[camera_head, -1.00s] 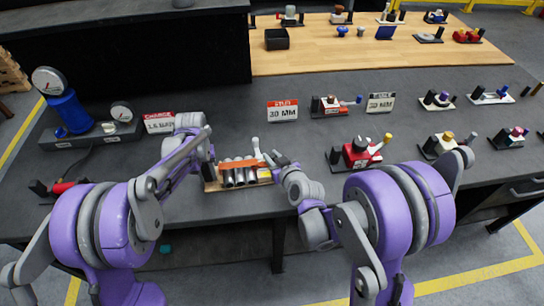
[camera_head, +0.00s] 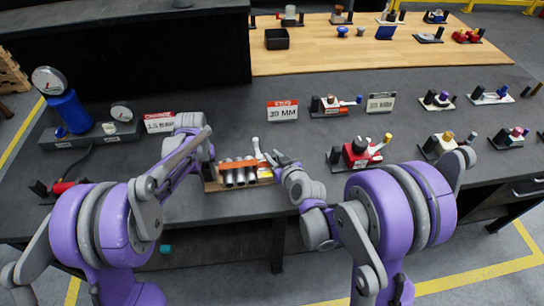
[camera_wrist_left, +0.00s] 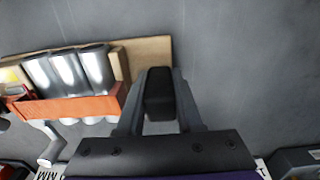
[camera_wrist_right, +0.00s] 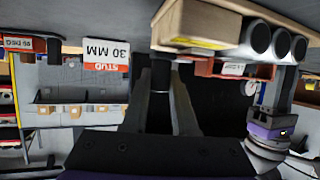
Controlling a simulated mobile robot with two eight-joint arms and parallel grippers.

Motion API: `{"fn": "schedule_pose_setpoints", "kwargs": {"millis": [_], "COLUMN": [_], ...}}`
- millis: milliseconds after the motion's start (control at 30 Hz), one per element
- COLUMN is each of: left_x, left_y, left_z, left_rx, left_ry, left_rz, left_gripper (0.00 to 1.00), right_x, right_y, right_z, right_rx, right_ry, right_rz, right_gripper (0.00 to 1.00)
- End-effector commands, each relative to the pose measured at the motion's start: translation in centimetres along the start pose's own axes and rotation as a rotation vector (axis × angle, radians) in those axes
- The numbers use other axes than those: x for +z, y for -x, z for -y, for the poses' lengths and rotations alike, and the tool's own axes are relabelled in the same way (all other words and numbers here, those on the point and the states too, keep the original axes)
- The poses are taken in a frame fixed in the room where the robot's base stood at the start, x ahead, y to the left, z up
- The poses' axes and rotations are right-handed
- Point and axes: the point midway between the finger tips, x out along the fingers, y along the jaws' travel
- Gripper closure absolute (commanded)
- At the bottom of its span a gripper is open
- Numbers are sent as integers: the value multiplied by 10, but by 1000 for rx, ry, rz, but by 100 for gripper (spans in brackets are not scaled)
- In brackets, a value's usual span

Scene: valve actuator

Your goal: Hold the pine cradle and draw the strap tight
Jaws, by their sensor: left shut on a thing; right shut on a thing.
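The pine cradle (camera_head: 212,187) sits on the dark bench and carries several silver tubes (camera_head: 240,178). An orange strap (camera_head: 238,165) runs across the tubes. In the left wrist view the cradle (camera_wrist_left: 150,50) and strap (camera_wrist_left: 70,104) lie left of my fingers. My left gripper (camera_wrist_left: 160,95) is shut on a black block at the cradle's end. My right gripper (camera_wrist_right: 160,75) is shut on a small dark grip beside the cradle's other end; whether it joins the strap is unclear. The cradle (camera_wrist_right: 195,22) also shows in the right wrist view. In the head view both grippers are partly hidden by my arms.
A white-headed lever (camera_head: 256,145) stands behind the cradle. A red-lettered 30 MM sign (camera_head: 282,111) and a red clamp device (camera_head: 360,152) are nearby. Blue gauge equipment (camera_head: 68,112) stands left. Bare bench lies between the cradle and the signs.

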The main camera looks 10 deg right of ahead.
Motion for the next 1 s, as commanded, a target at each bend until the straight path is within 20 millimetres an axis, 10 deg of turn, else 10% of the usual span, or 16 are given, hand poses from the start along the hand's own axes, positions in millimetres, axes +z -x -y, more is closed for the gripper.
{"fn": "schedule_pose_setpoints", "kwargs": {"millis": [300, 667, 700, 800, 1000], "left_x": [4, 4, 4, 4, 4], "left_y": [-5, -5, -5, -5, -5], "left_z": [0, 0, 0, 0, 0], "left_rx": [1, 1, 1, 1, 1], "left_ry": [-2, -1, -1, -1, -1], "left_rz": [8, 8, 8, 8, 8], "left_gripper": [100, 100, 100, 100, 100], "right_x": [9, 9, 9, 9, 9], "right_y": [13, 14, 14, 14, 14], "right_z": [-52, -56, -56, -56, -56], "right_rx": [6, 1, 1, 1, 0], "right_ry": [-2, 0, 0, 0, 0], "right_rz": [4, 2, 2, 2, 2], "right_gripper": [100, 100, 68, 50, 43]}}
